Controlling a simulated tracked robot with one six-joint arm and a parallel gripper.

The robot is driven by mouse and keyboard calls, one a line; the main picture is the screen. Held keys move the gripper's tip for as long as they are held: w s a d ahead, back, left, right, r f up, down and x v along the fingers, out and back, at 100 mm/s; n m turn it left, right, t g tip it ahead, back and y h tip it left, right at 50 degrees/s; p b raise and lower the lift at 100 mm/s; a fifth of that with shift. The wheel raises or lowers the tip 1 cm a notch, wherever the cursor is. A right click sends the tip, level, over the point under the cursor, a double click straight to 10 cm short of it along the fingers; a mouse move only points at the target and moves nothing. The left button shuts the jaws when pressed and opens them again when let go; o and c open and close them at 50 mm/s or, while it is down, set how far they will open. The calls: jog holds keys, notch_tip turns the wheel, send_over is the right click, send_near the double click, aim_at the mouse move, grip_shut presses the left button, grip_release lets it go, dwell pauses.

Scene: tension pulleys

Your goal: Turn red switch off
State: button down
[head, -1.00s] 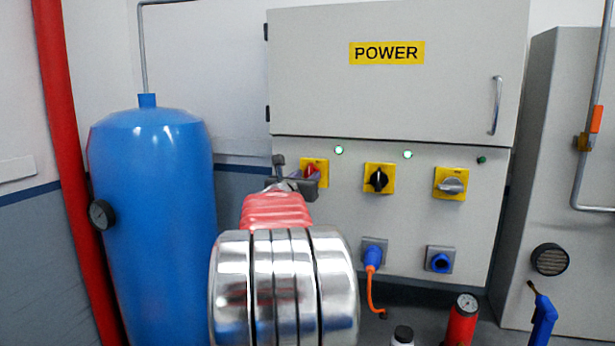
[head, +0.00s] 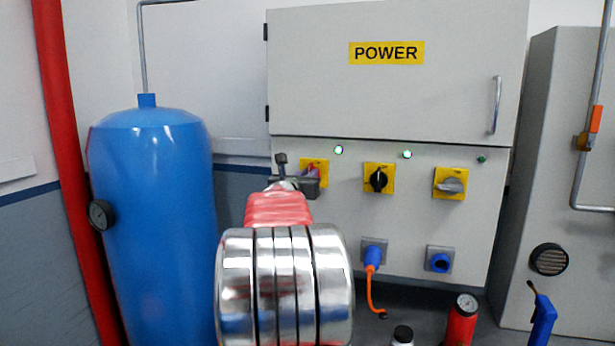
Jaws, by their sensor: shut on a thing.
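The red switch (head: 312,167) sits on a yellow plate (head: 321,164) at the left of the power cabinet's lower panel. Only part of its red knob shows, since my gripper (head: 298,174) covers its lower left. My gripper is at the switch, with its dark fingers shut on the red knob. My red and chrome wrist hides the area below it. The knob's exact angle is hard to tell. The lamp (head: 338,149) above and right of the red switch glows green.
A black switch (head: 378,179) and a grey switch (head: 451,186) are to the right. Blue sockets (head: 439,262) sit below, one with an orange cable (head: 371,290). A blue tank (head: 152,220) stands left of my arm. The cabinet door (head: 420,95) above is closed.

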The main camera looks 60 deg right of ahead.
jog(key=shift+n, duration=0.4)
jog(key=n, duration=0.5)
jog(key=w+f+n, duration=0.1)
jog(key=n, duration=1.1)
jog(key=shift+w+a+f, duration=0.15)
jog(key=shift+w, duration=0.05)
dwell(0.6)
jog(key=c, duration=1.7)
grip_release()
jog(key=shift+s+a, duration=0.1)
jog(key=shift+a, duration=0.05)
